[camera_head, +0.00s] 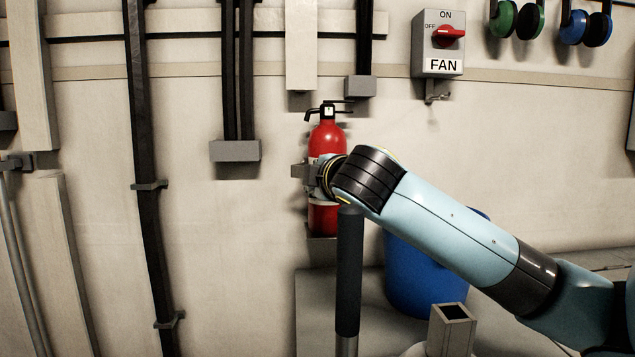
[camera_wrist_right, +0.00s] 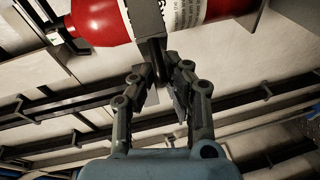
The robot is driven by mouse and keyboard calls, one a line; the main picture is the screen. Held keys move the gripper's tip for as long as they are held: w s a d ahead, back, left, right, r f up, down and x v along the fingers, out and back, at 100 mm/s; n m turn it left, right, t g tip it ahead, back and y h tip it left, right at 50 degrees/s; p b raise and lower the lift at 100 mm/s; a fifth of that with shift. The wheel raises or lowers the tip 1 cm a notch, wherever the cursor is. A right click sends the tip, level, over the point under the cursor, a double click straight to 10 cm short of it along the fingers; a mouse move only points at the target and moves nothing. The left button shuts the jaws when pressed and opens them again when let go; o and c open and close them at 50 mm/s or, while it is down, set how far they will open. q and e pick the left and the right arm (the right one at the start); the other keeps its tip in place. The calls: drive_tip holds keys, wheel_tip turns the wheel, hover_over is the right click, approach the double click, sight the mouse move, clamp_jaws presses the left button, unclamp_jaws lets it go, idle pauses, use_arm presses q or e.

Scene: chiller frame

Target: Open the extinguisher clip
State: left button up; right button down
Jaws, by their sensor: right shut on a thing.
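The red fire extinguisher (camera_head: 327,140) hangs upright on the wall in the head view, with its black handle on top. A grey clip (camera_head: 299,171) goes around its middle. In the right wrist view the extinguisher (camera_wrist_right: 97,22) lies across the top, with the clip's band (camera_wrist_right: 148,18) around it. My right gripper (camera_wrist_right: 164,74) is shut on a dark tab that sticks out from the clip. In the head view my right wrist hides the gripper and part of the clip. My left gripper is not in view.
A fan switch box (camera_head: 439,45) is at upper right, beside hanging ear muffs (camera_head: 517,20). A blue bin (camera_head: 420,278) stands below my right arm. Grey conduit boxes (camera_head: 235,151) and dark pipes (camera_head: 146,180) run down the wall at left.

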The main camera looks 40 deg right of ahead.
drive_tip(key=shift+a+f+m+g+h, duration=0.25)
drive_tip(key=shift+f+m+g+h, duration=0.05)
drive_tip(key=shift+f, duration=0.2)
drive_tip(key=shift+w, duration=0.1)
drive_tip(key=c, duration=1.5)
unclamp_jaws()
drive_tip(key=shift+r, duration=0.1)
drive_tip(key=shift+o, duration=0.4)
drive_tip(key=shift+r, duration=0.15)
